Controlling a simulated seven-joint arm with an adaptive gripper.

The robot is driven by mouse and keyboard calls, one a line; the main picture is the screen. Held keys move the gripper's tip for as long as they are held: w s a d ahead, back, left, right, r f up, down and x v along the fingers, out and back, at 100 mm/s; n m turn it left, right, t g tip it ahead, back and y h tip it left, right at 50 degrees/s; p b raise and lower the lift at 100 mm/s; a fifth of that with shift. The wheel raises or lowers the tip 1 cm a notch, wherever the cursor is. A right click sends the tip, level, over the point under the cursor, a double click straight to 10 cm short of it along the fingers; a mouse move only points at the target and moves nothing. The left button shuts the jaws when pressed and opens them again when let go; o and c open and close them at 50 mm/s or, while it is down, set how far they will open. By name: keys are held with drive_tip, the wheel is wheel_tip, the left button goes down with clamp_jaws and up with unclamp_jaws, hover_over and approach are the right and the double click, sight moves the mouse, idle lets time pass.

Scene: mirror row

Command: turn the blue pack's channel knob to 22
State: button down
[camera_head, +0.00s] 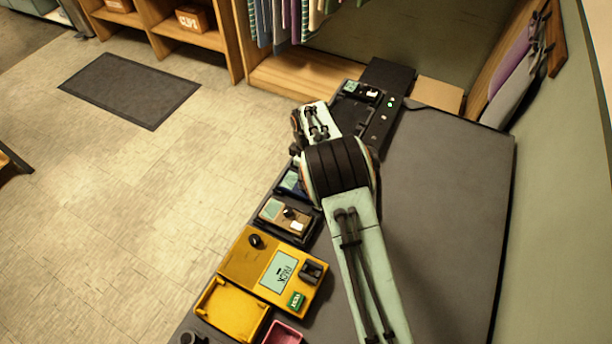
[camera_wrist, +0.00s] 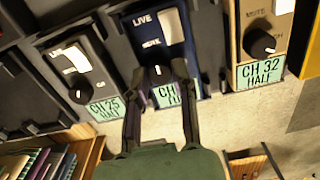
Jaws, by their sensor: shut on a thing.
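The blue pack (camera_wrist: 150,12) is in the middle of the wrist view, with a white switch (camera_wrist: 172,26) between the words LIVE and MUTE. Its dark channel knob (camera_wrist: 156,72) has a pale pointer mark and sits between the fingertips of my gripper (camera_wrist: 157,78), which is shut on it. The pack's green display (camera_wrist: 164,97) starts with CH; the fingers hide its number. In the head view a bit of the blue pack (camera_head: 291,182) shows beside my arm, which hides the gripper there.
In the wrist view, a grey pack (camera_wrist: 92,58) on the left reads CH 25 HALF, and a tan pack (camera_wrist: 246,42) on the right reads CH 32 HALF. In the head view, a yellow unit (camera_head: 240,262) stands nearer along the row. The dark table (camera_head: 450,190) is bare on the right.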

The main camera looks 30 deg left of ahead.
drive_tip(key=shift+f, duration=0.15)
drive_tip(key=c, duration=0.9)
unclamp_jaws()
wheel_tip(320, 180, up, 12)
drive_tip(key=shift+r, duration=0.1)
